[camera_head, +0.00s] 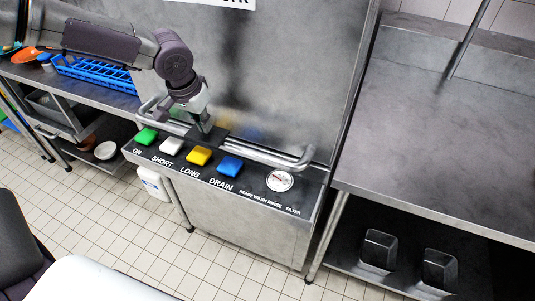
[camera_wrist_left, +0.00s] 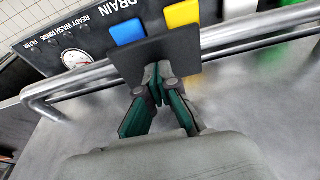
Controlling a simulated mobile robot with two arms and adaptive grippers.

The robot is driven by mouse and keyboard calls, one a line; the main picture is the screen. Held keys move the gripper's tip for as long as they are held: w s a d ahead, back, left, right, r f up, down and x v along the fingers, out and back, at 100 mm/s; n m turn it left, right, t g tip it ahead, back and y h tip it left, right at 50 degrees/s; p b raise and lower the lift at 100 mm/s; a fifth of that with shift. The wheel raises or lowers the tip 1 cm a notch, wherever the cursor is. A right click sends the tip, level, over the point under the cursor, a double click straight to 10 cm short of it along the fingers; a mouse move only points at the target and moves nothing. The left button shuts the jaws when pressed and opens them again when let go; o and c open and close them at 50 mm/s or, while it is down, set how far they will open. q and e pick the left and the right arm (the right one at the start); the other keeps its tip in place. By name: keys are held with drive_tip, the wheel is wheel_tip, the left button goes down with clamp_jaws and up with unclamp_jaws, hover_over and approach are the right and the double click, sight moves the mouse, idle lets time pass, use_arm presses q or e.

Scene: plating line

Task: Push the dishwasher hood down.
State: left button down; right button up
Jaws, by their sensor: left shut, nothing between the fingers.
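The dishwasher hood (camera_head: 270,60) is a large grey metal panel with dark smudges. Its lower part is just behind the control panel (camera_head: 255,185); I cannot tell whether it is fully down. A metal handle bar (camera_head: 265,155) runs along its lower front, also visible in the left wrist view (camera_wrist_left: 255,35). My left gripper (camera_head: 203,125) is shut and empty at the bar, left of its middle. In the left wrist view its fingertips (camera_wrist_left: 160,78) are at a dark flat plate (camera_wrist_left: 158,58) on the bar; exact contact is unclear. My right gripper is out of view.
The control panel has green, white, yellow and blue buttons (camera_head: 230,166) and a round gauge (camera_head: 280,181). A steel table (camera_head: 450,130) stands right, with metal containers (camera_head: 379,250) below. A blue rack (camera_head: 95,75) sits on the left counter. The tiled floor in front is open.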

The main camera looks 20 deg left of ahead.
use_arm(q)
drive_tip(key=s+r+p, duration=0.2)
drive_tip(key=s, duration=0.4)
drive_tip(key=s+a+r+p, duration=0.1)
drive_tip(key=s+r+p, duration=0.2)
drive_tip(key=s, duration=0.4)
idle(0.4)
drive_tip(key=shift+w, duration=0.1)
